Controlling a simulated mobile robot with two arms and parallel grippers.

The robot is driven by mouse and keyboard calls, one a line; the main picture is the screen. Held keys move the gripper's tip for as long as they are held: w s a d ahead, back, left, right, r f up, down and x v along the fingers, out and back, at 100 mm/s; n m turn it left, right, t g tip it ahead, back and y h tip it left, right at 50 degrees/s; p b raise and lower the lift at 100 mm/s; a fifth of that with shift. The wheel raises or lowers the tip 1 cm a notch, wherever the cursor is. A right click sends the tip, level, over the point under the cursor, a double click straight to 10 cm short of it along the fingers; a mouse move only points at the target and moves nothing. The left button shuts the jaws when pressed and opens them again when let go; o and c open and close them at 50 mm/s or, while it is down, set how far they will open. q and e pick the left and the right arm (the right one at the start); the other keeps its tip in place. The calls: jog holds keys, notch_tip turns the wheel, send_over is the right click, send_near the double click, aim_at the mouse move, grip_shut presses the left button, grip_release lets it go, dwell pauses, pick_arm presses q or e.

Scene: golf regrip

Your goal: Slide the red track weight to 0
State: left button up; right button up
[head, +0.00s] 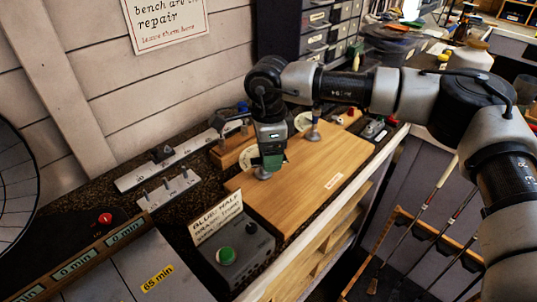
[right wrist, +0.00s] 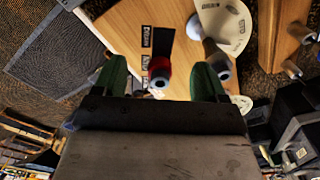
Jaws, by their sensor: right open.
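My right gripper (head: 271,160) hangs over the near left part of a wooden board (head: 315,180). Its green fingers are apart in the right wrist view (right wrist: 161,80). A small red piece with a pale end (right wrist: 160,71) shows between the fingers there. It looks like the red track weight, but I cannot tell for sure, nor whether a finger touches it. A dark strip with small pale labels (right wrist: 157,42) lies beside it; I cannot read a 0 there. In the head view the gripper hides this spot. My left gripper is out of view.
A grey post (right wrist: 218,63) and a white dial (right wrist: 225,22) are close to the right finger. A white rail with a dark slider (head: 160,153) lies along the wall. A grey box with a green button (head: 226,256) stands at the board's near end.

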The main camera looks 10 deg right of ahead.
aim_at(255, 160)
jog(key=c, duration=1.1)
jog(key=shift+a, duration=1.5)
jog(key=o, duration=0.8)
